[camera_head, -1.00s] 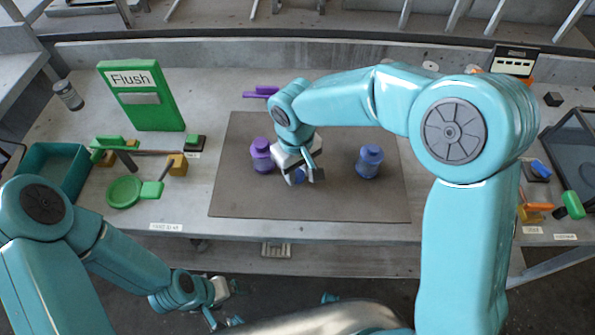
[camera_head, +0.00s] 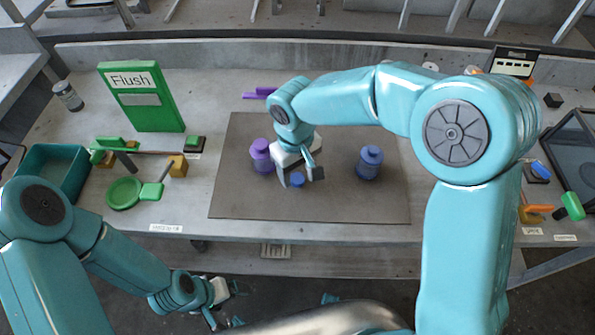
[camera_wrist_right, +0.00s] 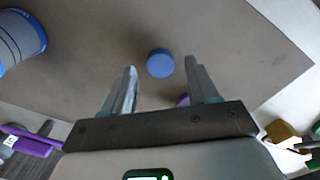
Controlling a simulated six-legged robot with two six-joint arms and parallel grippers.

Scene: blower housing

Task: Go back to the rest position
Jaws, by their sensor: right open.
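My right gripper (camera_head: 300,182) is open and empty over the brown mat (camera_head: 330,205). A small blue round piece (camera_head: 298,179) lies on the mat near its fingertips; in the right wrist view this blue piece (camera_wrist_right: 160,63) shows beyond and between the two fingers, apart from both. A purple housing (camera_head: 262,156) stands just left of the gripper and a blue housing (camera_head: 369,162) stands to its right. My left gripper (camera_head: 222,306) hangs low in front of the table edge, at the bottom of the head view; its jaws are too small to read.
A green "Flush" board (camera_head: 146,110), a teal bin (camera_head: 84,175) and a green round dish (camera_head: 124,192) are at the left. A purple part (camera_head: 262,92) lies behind the mat. A dark tray (camera_head: 548,140) and small tools are at the right. The mat's front is clear.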

